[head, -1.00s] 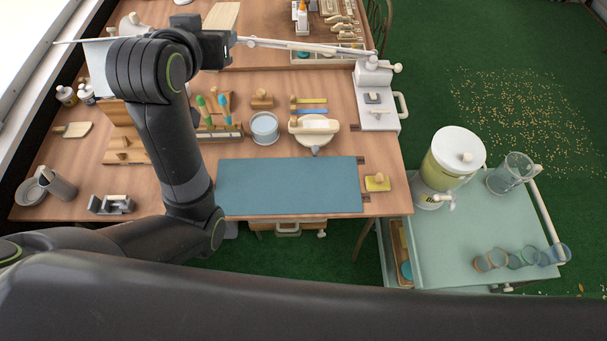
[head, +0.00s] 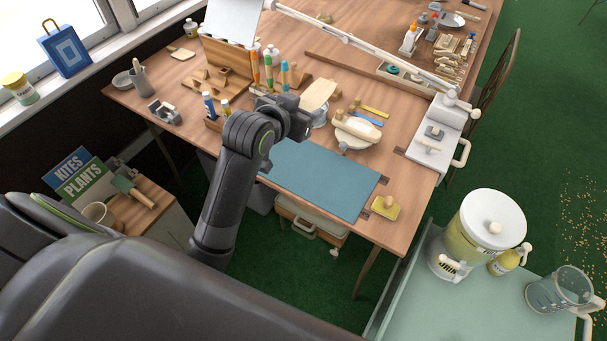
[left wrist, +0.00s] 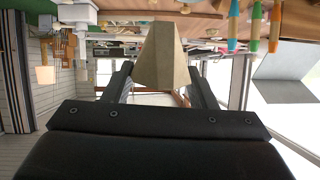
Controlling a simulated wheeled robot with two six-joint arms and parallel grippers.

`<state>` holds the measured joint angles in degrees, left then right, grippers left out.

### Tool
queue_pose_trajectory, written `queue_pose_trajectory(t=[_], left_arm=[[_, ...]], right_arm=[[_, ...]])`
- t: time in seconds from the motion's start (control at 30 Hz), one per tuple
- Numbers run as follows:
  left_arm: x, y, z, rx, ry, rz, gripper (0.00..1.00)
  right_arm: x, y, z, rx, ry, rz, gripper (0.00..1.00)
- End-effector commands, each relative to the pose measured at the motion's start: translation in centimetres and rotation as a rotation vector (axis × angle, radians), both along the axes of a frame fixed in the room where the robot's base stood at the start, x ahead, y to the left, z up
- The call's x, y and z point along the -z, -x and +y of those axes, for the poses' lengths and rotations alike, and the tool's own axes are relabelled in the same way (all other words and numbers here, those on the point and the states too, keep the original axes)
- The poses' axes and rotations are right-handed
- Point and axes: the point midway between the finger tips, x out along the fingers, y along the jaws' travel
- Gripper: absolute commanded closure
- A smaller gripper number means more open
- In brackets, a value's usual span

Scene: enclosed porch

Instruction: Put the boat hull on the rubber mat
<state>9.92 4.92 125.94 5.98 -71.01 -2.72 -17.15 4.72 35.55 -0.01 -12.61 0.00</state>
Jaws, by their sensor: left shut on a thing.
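The boat hull (head: 319,93) is a pale wooden piece, held in my left gripper (head: 303,108) above the workbench. In the left wrist view the hull (left wrist: 166,58) sits between the two fingers, which are shut on it. The rubber mat (head: 322,180) is a flat blue-teal sheet at the bench's front edge. The gripper and hull are above and behind the mat in the head view, with no contact with it. The mat's left end is partly hidden by my left arm. My right gripper is not in view.
A round dish with a pale piece (head: 357,130) stands behind the mat. A yellow sponge-like block (head: 385,207) lies right of it. Upright bottles and tools (head: 268,65) stand left of the hull. A lamp arm (head: 360,45) crosses above the bench. The mat looks bare.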

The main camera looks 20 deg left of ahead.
Motion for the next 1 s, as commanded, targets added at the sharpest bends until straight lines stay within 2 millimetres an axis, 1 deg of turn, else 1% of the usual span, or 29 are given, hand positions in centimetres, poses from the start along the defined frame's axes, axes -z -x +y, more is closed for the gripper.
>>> queue_pose_trajectory(t=[0.03, 0.1, 0.2, 0.37, 0.5, 0.6, 0.77, 0.9, 1.0], left_arm=[[2.7, 0.2, 0.4, 0.005, 0.001, 0.005, 0.9], [4.6, 0.3, 0.7, 0.011, 0.005, 0.003, 0.9], [6.4, 0.6, 1.1, 0.016, 0.01, 0.0, 0.9], [8.4, 0.7, 1.3, 0.019, 0.017, 0.0, 0.9], [11.1, 0.8, 1.3, 0.018, 0.017, 0.002, 0.9], [12.7, 0.8, 1.3, 0.018, 0.016, -0.001, 0.9], [14.1, 0.8, 1.3, 0.019, 0.016, -0.002, 0.9], [16.1, 0.8, 1.3, 0.019, 0.017, 0.0, 0.9], [17.2, 0.8, 1.3, 0.019, 0.015, -0.002, 0.9]], right_arm=[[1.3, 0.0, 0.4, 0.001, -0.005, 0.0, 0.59], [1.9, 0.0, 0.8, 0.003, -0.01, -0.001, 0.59], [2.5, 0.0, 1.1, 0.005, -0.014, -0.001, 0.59], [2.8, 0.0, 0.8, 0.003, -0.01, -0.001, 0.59], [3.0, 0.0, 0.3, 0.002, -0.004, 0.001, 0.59], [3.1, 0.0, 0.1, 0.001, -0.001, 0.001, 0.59], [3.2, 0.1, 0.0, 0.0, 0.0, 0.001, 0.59], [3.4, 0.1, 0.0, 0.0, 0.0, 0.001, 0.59], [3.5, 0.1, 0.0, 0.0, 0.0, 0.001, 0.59]])
